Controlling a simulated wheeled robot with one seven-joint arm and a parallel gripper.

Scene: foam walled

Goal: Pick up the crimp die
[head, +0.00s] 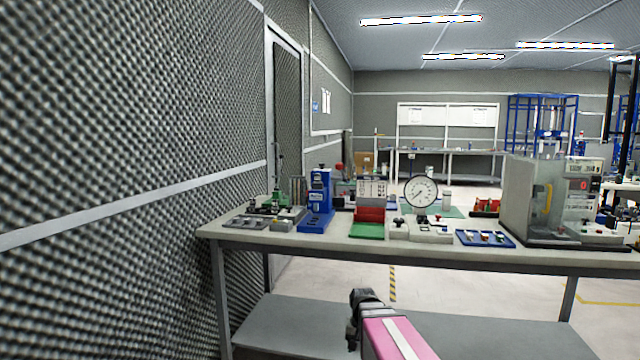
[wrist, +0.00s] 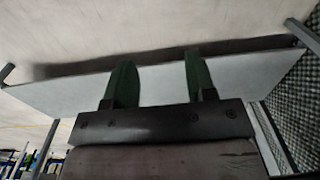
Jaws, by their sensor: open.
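I cannot pick out the crimp die for certain. Several small parts lie in a blue tray (head: 485,238) on the workbench (head: 400,254) in the head view, too small to identify. My gripper (wrist: 160,80) is open and empty in the wrist view, its two green fingers well apart. In the head view, the dark end of my arm is in front of the bench and appears lower than its top. Its fingertips are hard to make out there.
A grey machine (head: 545,205) stands at the bench's right. A blue press (head: 318,205), a round dial gauge (head: 420,191) and a red-and-green fixture (head: 368,222) stand along the bench. A lower shelf (head: 290,325) runs beneath. A textured foam wall (head: 130,130) is close on the left.

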